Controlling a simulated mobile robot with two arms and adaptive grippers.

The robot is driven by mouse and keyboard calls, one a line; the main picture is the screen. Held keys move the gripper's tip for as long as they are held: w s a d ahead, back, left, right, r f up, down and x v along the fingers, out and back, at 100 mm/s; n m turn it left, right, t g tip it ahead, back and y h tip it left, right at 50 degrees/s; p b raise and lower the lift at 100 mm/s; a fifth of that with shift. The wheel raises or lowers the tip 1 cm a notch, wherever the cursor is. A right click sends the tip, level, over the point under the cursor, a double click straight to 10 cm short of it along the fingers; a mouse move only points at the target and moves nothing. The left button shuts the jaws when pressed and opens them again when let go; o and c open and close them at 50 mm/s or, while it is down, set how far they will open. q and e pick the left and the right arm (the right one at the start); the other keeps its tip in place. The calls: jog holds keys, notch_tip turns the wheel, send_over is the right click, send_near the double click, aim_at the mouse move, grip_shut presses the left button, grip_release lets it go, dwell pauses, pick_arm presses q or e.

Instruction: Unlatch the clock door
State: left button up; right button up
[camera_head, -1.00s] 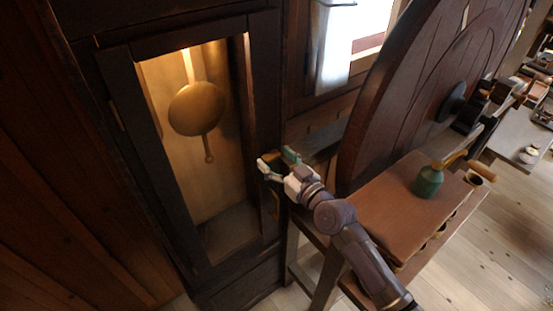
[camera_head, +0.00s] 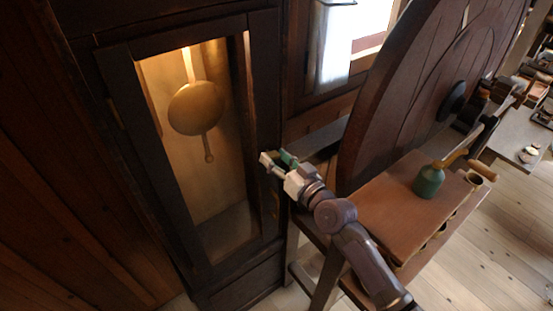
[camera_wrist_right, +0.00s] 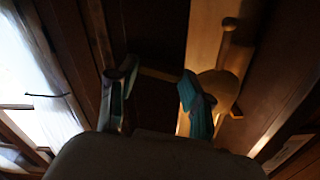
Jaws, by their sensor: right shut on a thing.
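The clock door (camera_head: 262,130) is a dark wooden frame around a glass pane, in the left half of the head view. It looks shut, and a brass pendulum (camera_head: 196,108) hangs behind the glass. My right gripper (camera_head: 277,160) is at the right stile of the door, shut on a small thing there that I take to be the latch. In the right wrist view, a thin brownish bar (camera_wrist_right: 160,74) shows between the two teal-padded fingers (camera_wrist_right: 156,95). Its exact position is dark and partly hidden by the fingers. My left gripper is not in view.
A large wooden wheel (camera_head: 400,95) stands right of the clock. A bench (camera_head: 395,205) below it carries a green oil can (camera_head: 429,181), close beside my right arm. A bright window (camera_head: 345,45) is behind. Wood floor is clear at lower right.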

jog(key=m, duration=0.3)
jog(key=shift+m, duration=0.4)
jog(key=m, duration=0.3)
jog(key=shift+d+m, duration=0.1)
jog(key=shift+m, duration=0.2)
jog(key=m, duration=0.3)
jog(key=shift+w+f+m, duration=0.1)
jog(key=shift+m, duration=0.2)
jog(key=shift+f+m+p, duration=0.1)
jog(key=shift+m+p, duration=0.4)
jog(key=shift+m, duration=1.3)
jog(key=o, duration=1.2)
jog(key=shift+c, duration=0.2)
